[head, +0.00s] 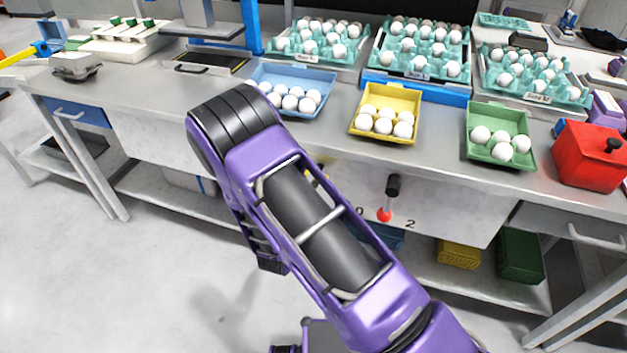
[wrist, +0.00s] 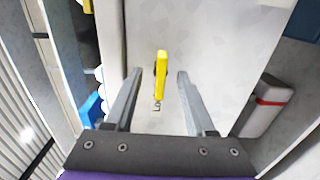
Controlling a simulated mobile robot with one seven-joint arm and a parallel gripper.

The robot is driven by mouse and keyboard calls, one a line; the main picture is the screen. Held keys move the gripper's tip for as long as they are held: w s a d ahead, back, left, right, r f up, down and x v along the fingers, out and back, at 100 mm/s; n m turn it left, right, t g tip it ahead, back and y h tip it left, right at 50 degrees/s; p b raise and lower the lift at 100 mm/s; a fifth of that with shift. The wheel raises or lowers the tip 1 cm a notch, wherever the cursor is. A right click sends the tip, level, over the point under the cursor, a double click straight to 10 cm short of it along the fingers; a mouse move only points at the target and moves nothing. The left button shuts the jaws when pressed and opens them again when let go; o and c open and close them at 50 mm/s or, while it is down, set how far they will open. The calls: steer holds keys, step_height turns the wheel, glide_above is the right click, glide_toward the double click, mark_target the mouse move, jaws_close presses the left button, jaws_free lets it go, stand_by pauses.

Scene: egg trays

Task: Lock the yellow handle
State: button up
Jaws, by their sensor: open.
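The yellow handle (wrist: 161,75) is on a pale panel in the wrist view, its long side running up and down in the picture. Small dark lettering, too small to read fully, is just below it. My gripper (wrist: 159,72) is open, with one finger on each side of the handle and a visible gap to both. I cannot tell how deep the fingertips reach. In the head view, my arm covers most of the handle's area; only a bit of yellow (head: 319,174) shows beside it. My gripper is hidden there.
A black-and-red lever (head: 390,197) is on the bench front, right of my arm, near the marks 0 and 2. Above are blue (head: 303,74), yellow (head: 391,90) and green (head: 497,110) trays of eggs. A red box (head: 590,157) stands at the right.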

steer(key=s+a+r+p, duration=0.2)
steer(key=s+r, duration=0.3)
steer(key=s, duration=0.5)
steer(key=s+a+r+p, duration=0.2)
steer(key=s+a+r, duration=0.3)
steer(key=s, duration=0.5)
stand_by(0.3)
steer(key=shift+a, duration=0.1)
